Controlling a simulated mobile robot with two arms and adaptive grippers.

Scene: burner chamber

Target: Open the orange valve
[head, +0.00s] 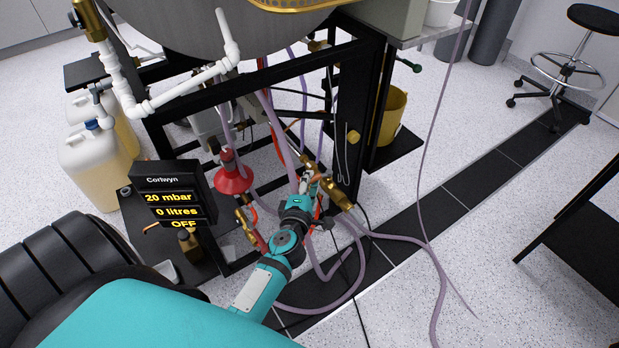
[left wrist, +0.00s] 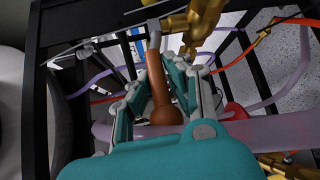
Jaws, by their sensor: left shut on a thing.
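The orange valve's handle (left wrist: 156,82) is a long orange lever in the left wrist view, with its thick rounded end near my palm and its thin end at a grey joint beside brass fittings (left wrist: 203,22). My left gripper (left wrist: 153,88) has its teal-padded fingers on either side of the lever and is shut on it. In the head view my left gripper (head: 307,186) is at the brass fittings (head: 336,193) low on the black frame. There the gripper mostly hides the lever. My right gripper is not in view.
Purple hoses (head: 398,238) hang and trail around my left arm. A red funnel-shaped piece (head: 232,180) and a black display (head: 172,196) reading 20 mbar, 0 litres, OFF stand to the left. The black frame (head: 370,100) rises behind. Open floor lies to the right.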

